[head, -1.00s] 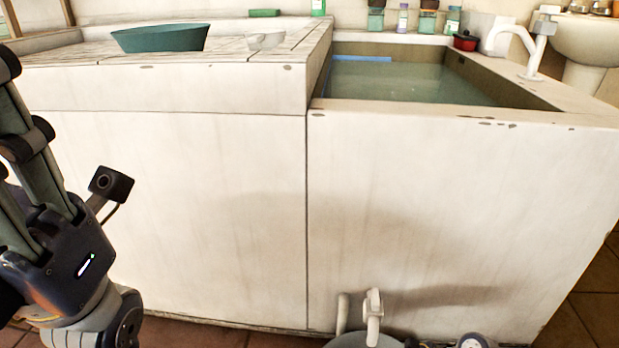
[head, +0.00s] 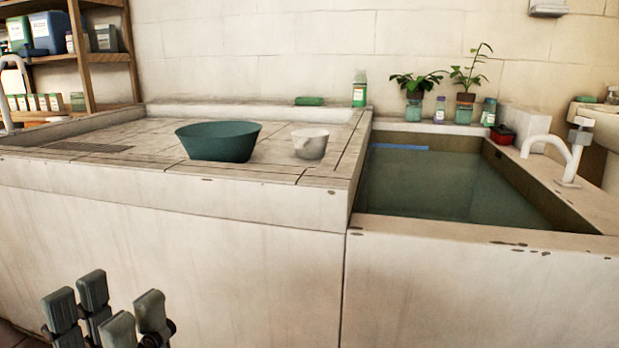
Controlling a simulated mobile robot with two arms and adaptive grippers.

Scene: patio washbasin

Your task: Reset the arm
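My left gripper (head: 106,311) shows at the bottom left of the head view, in front of the white basin block. Its dark grey fingertips point up and stand apart with a visible gap. Nothing shows between them. The rest of the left arm is below the picture edge. My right gripper is not in view.
A green basin (head: 217,142) and a small white bowl (head: 310,144) stand on the tiled counter (head: 110,133). To the right is a water-filled sink (head: 430,185) with a white tap (head: 570,160) and red-black box (head: 502,135). Bottles and plants line the back ledge. A shelf (head: 105,57) stands left.

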